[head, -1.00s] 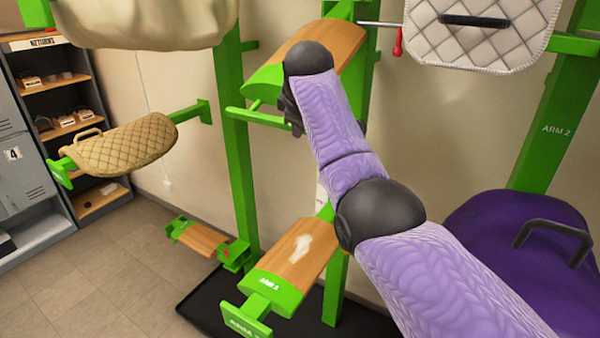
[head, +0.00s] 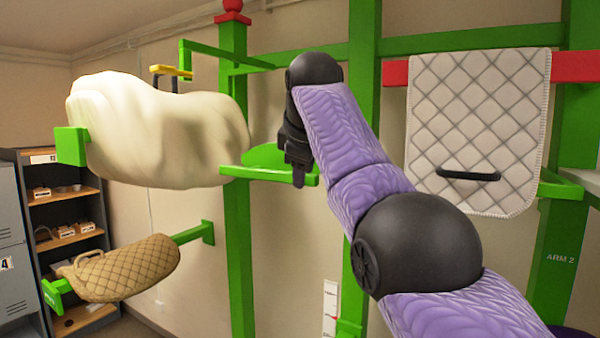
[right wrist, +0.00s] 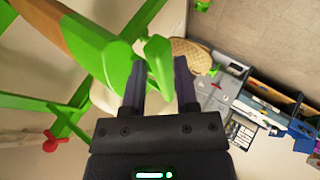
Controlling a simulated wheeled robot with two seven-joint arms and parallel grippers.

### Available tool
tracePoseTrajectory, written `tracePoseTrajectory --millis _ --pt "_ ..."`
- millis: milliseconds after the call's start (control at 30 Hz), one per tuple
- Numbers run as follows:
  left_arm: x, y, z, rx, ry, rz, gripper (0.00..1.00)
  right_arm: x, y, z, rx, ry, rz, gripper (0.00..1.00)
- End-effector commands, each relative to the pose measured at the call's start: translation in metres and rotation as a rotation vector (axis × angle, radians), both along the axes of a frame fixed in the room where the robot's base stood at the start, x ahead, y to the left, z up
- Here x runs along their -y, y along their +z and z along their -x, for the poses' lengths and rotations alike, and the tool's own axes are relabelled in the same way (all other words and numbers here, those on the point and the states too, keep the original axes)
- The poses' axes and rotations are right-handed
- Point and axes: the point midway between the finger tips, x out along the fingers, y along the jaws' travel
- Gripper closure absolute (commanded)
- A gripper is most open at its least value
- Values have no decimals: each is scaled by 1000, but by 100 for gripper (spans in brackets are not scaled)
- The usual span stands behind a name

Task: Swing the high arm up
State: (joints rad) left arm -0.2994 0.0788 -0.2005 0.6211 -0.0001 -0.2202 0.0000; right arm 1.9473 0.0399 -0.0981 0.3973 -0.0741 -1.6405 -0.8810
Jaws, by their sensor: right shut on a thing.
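The high arm (head: 268,157) shows in the head view left of centre, seen nearly edge-on, with its green end bar (head: 245,174) across the front. My right gripper (head: 297,167) is at the right part of this bar. In the right wrist view, my right gripper's fingers (right wrist: 160,88) are shut on a green piece of the arm (right wrist: 158,62). The arm's wooden top (right wrist: 42,22) shows at upper left there. My own right arm hides part of the rack behind. My left gripper is in neither view.
A cream fleece-covered arm (head: 165,130) juts out left of the high arm. A tan quilted pad (head: 125,267) is on a lower arm. A white quilted pad (head: 478,120) hangs at right on a red-ended bar. Shelves (head: 68,230) stand at far left.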

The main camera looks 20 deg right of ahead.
Motion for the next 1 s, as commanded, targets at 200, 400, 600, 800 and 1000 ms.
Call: tracePoseTrajectory --millis 200,400,600,800,1000 --pt "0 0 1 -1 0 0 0 4 1 -1 8 -8 8 100" --pt "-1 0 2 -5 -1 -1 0 4 0 -1 6 -7 7 38" --pt "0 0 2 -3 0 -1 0 3 0 -1 6 -6 6 38" --pt "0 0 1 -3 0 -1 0 3 0 -1 4 -6 5 38" --pt "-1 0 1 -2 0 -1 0 2 0 -1 4 -6 5 38"
